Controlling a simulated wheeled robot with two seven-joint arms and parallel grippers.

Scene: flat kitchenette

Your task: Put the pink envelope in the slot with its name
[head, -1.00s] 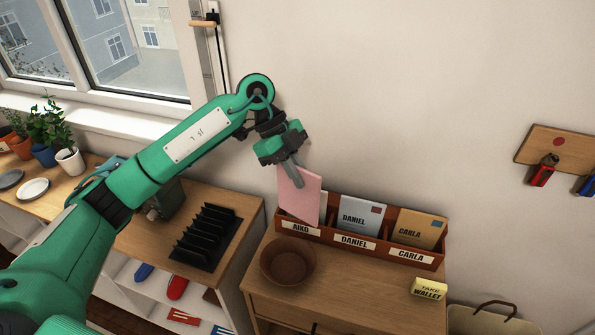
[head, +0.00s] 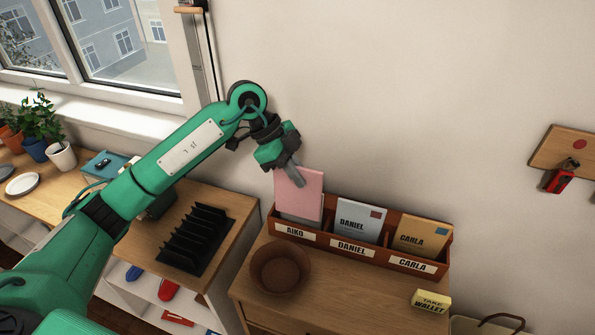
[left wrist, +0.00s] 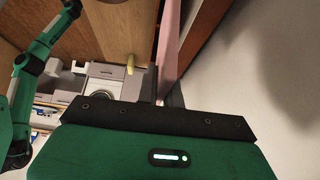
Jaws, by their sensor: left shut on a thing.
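The pink envelope (head: 299,195) is upright at the left compartment of the brown letter rack (head: 393,259), labelled AIKO. Its lower part is in or just behind that compartment's front; how deep I cannot tell. My left gripper (head: 297,181) is shut on the envelope's top area. The envelope also shows edge-on in the left wrist view (left wrist: 168,45). A grey-white envelope marked DANIEL (head: 360,220) stands in the middle compartment. A tan envelope marked CARLA (head: 420,236) stands in the right one. Any name on the pink envelope is not readable. My right gripper is not in view.
A brown bowl (head: 280,268) stands in front of the rack's left end. A yellow note reading TAKE WALLET (head: 430,300) is at the front right. A black slotted rack (head: 197,238) stands on the lower left surface. The wall is close behind.

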